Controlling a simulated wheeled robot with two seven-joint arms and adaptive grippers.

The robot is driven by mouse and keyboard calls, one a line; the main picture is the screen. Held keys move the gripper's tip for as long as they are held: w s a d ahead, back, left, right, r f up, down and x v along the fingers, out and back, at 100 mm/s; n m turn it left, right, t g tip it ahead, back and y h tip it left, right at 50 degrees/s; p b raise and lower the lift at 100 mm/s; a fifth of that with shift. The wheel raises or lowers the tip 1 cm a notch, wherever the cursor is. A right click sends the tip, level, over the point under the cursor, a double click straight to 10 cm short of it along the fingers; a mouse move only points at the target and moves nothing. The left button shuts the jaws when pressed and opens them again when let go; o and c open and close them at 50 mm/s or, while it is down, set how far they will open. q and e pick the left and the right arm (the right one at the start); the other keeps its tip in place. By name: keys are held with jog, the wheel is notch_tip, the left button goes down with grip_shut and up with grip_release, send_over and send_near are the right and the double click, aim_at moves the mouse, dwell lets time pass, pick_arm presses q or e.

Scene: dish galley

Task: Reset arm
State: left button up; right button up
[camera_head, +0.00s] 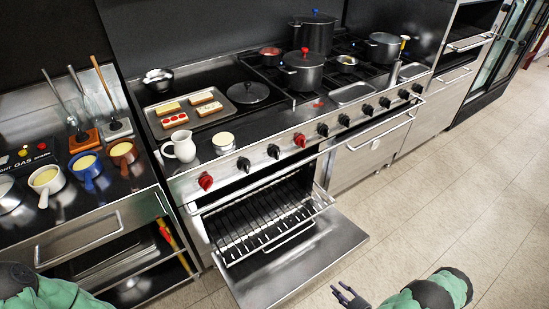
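My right gripper (345,293) is dark and shows at the bottom edge, right of the open oven door. Its fingertips look spread apart, with nothing between them. It is over the floor and appears apart from the door. My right arm's green and black part lies to its right. My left arm shows only as a green and grey part in the bottom left corner; its gripper is out of the picture.
The oven door (298,262) is folded down and a wire rack (262,228) sticks out above it. A tray (187,113) of food, a white pitcher (181,147) and pots stand on the range. The tiled floor (455,205) at right is clear.

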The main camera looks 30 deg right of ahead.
jog(key=w+a+m+g, duration=0.1)
jog(key=w+a+m, duration=0.1)
jog(key=w, duration=0.2)
jog(key=w+a+r+m+g+y, duration=0.1)
jog(key=w+a+m, duration=0.1)
jog(key=w+a, duration=0.1)
jog(key=w+a+m+g, duration=0.1)
jog(key=w+a+m, duration=0.1)
jog(key=w, duration=0.4)
jog(key=shift+w+a+r+g+y, duration=0.1)
jog(key=shift+a+r+g+y, duration=0.15)
jog(key=shift+a, duration=0.4)
jog(key=a, duration=0.1)
jog(key=w+a+m+g, duration=0.1)
jog(key=a, duration=0.1)
jog(key=w+a+r+m+g, duration=0.1)
jog(key=a, duration=0.1)
jog(key=shift+w+a+r+y, duration=0.1)
jog(key=shift+a+y, duration=0.15)
jog(key=shift+y, duration=0.1)
jog(key=s+a+r+m+g, duration=0.4)
jog(key=s+a+r, duration=0.1)
jog(key=a, duration=0.4)
jog(key=s+a+r+m+g, duration=0.4)
jog(key=s+a+r+m, duration=0.1)
jog(key=a, duration=0.5)
jog(key=shift+a, duration=0.15)
